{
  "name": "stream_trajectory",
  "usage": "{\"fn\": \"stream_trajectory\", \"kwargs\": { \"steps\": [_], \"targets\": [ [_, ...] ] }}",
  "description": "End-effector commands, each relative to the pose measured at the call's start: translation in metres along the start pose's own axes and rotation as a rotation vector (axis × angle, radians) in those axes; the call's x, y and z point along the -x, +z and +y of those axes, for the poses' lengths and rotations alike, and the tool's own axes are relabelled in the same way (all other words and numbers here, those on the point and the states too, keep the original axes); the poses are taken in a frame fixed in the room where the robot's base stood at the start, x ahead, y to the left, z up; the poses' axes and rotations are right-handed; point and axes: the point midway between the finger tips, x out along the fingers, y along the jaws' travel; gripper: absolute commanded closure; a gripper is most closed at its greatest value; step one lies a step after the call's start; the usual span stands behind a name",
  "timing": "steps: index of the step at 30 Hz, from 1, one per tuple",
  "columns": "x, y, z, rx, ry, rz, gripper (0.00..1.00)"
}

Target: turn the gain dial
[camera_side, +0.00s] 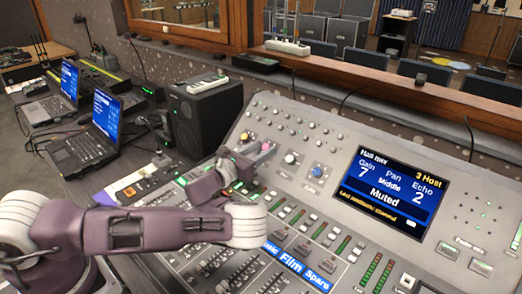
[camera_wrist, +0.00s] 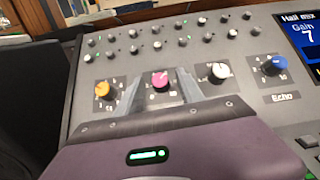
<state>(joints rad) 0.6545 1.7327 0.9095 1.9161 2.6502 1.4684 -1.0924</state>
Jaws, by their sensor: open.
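A row of dials sits on the sloping console (camera_side: 330,130): an orange dial (camera_wrist: 102,89), a pink dial (camera_wrist: 160,79), a white dial (camera_wrist: 219,71) and a blue dial (camera_wrist: 272,63) labelled Echo. The labels of the other three are hidden or too small to read, so I cannot tell which is gain. My gripper (camera_wrist: 160,77) is open, its fingers to the left and right of the pink dial in the wrist view. I cannot tell whether they touch it. The screen (camera_side: 388,193) reads Gain 7, Pan Middle, Echo 2 and Muted.
Small knobs (camera_wrist: 157,44) stand in rows behind the dials. Several faders (camera_side: 320,231) and lit buttons fill the console's front. A black speaker (camera_side: 203,115) and laptops (camera_side: 107,130) stand at the left. A wooden ledge (camera_side: 400,100) runs behind the console.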

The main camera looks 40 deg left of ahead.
Motion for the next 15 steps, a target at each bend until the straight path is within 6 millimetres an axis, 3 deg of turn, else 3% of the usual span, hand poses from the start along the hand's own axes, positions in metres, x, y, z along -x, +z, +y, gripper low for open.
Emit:
{"fn": "stream_trajectory", "kwargs": {
  "steps": [2,8,15],
  "targets": [
    [0.0002,0.0001,0.0001,0.000,0.000,0.000,0.59],
    [0.0003,0.0002,0.0000,0.001,0.000,-0.001,0.98],
    [0.0003,0.0006,0.0030,-0.042,-0.045,0.003,1.00]
  ]
}}
